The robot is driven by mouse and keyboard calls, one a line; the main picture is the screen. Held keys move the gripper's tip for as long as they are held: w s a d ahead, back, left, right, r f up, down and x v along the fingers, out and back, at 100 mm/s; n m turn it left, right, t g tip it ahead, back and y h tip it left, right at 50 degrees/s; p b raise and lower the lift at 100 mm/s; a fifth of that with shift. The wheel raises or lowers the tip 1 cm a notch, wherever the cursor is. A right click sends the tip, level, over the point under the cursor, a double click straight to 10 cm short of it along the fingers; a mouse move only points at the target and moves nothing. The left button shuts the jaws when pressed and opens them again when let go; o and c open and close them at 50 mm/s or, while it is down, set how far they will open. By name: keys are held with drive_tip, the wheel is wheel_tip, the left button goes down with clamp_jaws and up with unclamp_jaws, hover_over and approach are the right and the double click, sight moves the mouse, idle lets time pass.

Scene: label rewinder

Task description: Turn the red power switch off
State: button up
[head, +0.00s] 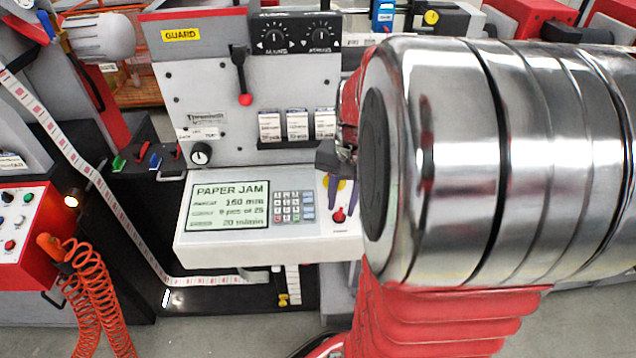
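A small red switch-like part (339,215) sits at the right end of the white control panel (290,245), right of the keypad. Its label is too small to read, and I cannot tell its on or off position. My gripper (342,205) hangs over that end of the panel, fingers pointing down. The two dark fingers appear apart with nothing held between them, and their tips are close to the red part. I cannot tell whether they touch it. A yellow patch (342,185) shows between the fingers, partly hidden. The panel's display (230,205) reads PAPER JAM.
A red-and-black lever (242,85) and a black knob (201,153) are on the grey upright plate. Coloured rocker switches (140,158) and an orange coiled hose (95,290) are at left.

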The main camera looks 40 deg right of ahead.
drive_tip(key=shift+f, duration=0.85)
drive_tip(key=shift+c, duration=0.3)
clamp_jaws()
